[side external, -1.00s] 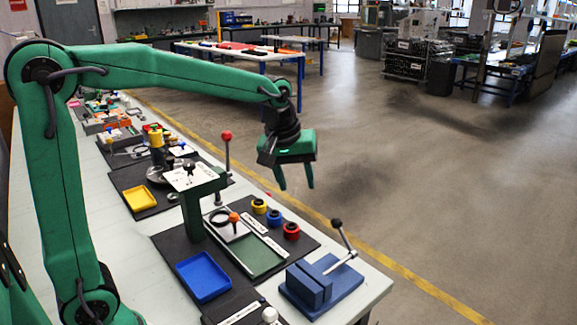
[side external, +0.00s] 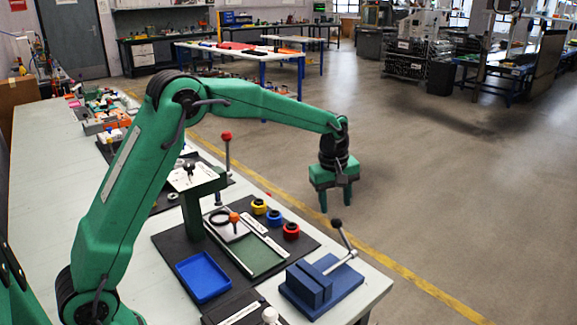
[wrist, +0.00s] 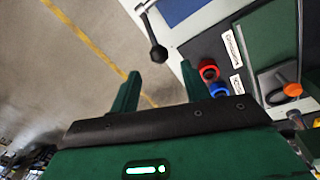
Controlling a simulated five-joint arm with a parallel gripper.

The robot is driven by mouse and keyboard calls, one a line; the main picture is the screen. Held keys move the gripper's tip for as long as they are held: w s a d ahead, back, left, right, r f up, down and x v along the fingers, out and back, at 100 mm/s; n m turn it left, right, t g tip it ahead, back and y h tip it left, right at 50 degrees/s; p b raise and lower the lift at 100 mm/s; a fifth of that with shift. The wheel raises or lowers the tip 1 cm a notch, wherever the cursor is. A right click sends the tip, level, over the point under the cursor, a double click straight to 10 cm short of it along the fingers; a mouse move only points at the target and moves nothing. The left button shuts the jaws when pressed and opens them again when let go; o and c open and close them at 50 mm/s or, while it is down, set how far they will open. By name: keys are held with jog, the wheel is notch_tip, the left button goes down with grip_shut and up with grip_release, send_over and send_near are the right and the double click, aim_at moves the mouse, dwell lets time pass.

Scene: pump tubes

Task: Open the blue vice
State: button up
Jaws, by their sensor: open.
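The blue vice (side external: 322,284) sits at the near right corner of the table. Its lever handle (side external: 344,238) with a black ball knob stands tilted up to the left from the screw at the vice's right side. My gripper (side external: 337,205) is open and empty, pointing down, above and behind the vice in the side view, apart from it. In the wrist view my two green fingers (wrist: 158,92) are spread, with the handle's black knob (wrist: 158,54) beyond them. Only a blue corner of the vice (wrist: 178,10) shows at the top there.
A black mat (side external: 170,240) left of the vice holds a blue tray (side external: 203,277), a green press (side external: 192,215) and yellow, blue and red rings (side external: 274,218). A red-knobbed lever (side external: 227,150) stands upright. Open floor (side external: 440,220) lies right of the table edge.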

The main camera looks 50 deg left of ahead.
aim_at(337, 219)
jog(key=shift+w+d+f, duration=0.1)
jog(key=shift+w+f, duration=0.05)
jog(key=shift+f, duration=1.15)
jog(key=shift+w+d+f, duration=0.1)
jog(key=shift+w+f, duration=0.05)
jog(key=shift+f, duration=1.15)
jog(key=shift+w+f, duration=0.15)
jog(key=shift+f, duration=1.15)
grip_shut()
jog(key=shift+r, duration=0.1)
